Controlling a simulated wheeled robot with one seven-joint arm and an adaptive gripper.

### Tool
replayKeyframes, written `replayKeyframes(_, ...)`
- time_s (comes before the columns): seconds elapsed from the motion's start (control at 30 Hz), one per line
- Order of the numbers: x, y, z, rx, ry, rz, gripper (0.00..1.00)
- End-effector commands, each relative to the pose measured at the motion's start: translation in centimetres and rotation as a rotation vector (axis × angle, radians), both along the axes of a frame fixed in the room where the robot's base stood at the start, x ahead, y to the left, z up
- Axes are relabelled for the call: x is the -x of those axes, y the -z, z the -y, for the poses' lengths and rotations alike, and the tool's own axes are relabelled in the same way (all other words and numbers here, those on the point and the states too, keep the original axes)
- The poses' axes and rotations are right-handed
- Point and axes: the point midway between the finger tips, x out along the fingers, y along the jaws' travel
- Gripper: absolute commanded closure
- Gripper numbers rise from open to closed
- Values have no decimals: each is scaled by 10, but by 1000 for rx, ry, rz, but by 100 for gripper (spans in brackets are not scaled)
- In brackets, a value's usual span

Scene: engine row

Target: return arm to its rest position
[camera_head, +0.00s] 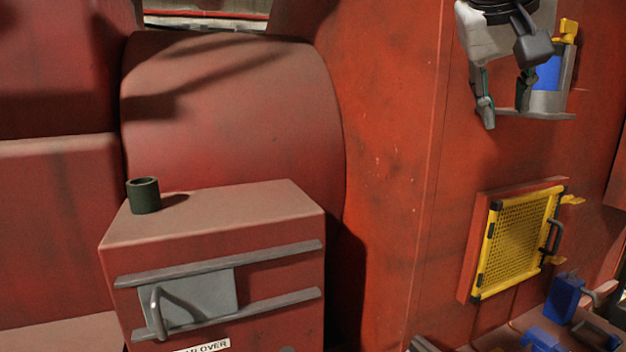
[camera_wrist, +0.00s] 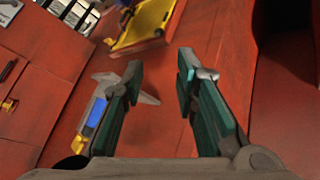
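My gripper (camera_head: 505,100) is at the upper right of the head view, in front of the red engine wall. Its two fingers are spread apart with nothing between them. In the wrist view the gripper (camera_wrist: 160,82) shows its green-padded fingers apart, with bare red surface between them. The canister also shows in the wrist view (camera_wrist: 95,118), partly behind the left finger. The gripper does not hold it.
A yellow mesh panel (camera_head: 517,243) with a dark handle is on the wall below the gripper. A dark green cup (camera_head: 143,195) stands on a red box (camera_head: 220,215) with a sliding grey cover (camera_head: 190,300). Blue parts (camera_head: 565,297) lie at the lower right.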

Motion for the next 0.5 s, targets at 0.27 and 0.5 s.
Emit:
replayKeyframes(0.27,82,120,-20,-167,-189,-112,72)
replayKeyframes(0.5,142,212,-44,-308,-279,-131,72)
